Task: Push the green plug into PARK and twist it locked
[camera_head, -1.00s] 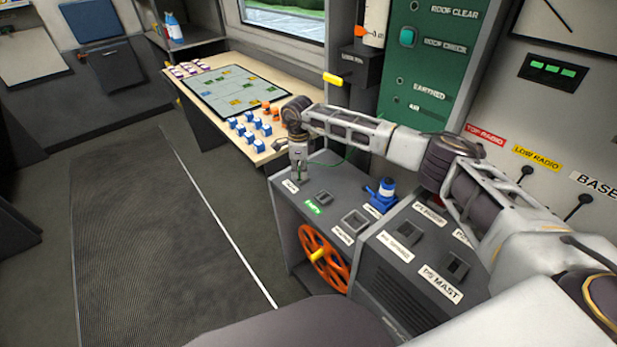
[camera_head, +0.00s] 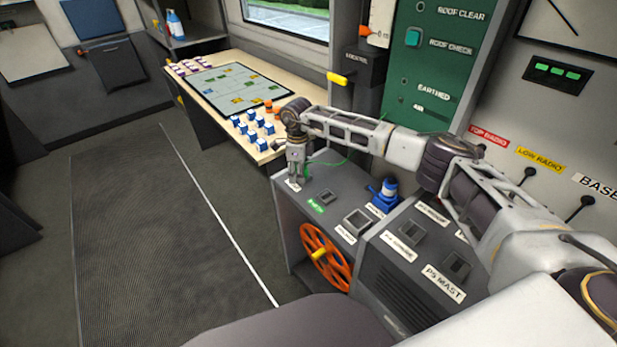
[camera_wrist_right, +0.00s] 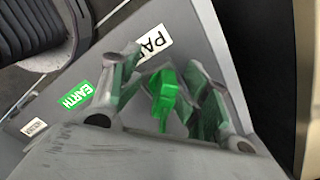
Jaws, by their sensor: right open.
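The green plug (camera_wrist_right: 165,92) shows in the right wrist view between the two fingers of my right gripper (camera_wrist_right: 162,100). The fingers stand apart on either side of it. In the head view my right gripper (camera_head: 298,178) points down at the far left corner of the grey console, beside the small white PARK label (camera_head: 293,185). In the wrist view the PARK label (camera_wrist_right: 153,41) is partly covered by a finger. The plug's lower end and its socket are hidden, so its seating and twist cannot be told. My left gripper is not in view.
The green EARTH label (camera_head: 315,206) and a square socket (camera_head: 326,196) lie right of the gripper. A blue plug (camera_head: 383,193) stands farther right. An orange handwheel (camera_head: 326,257) is on the console front. A map table (camera_head: 235,85) with blue-and-white blocks stands behind.

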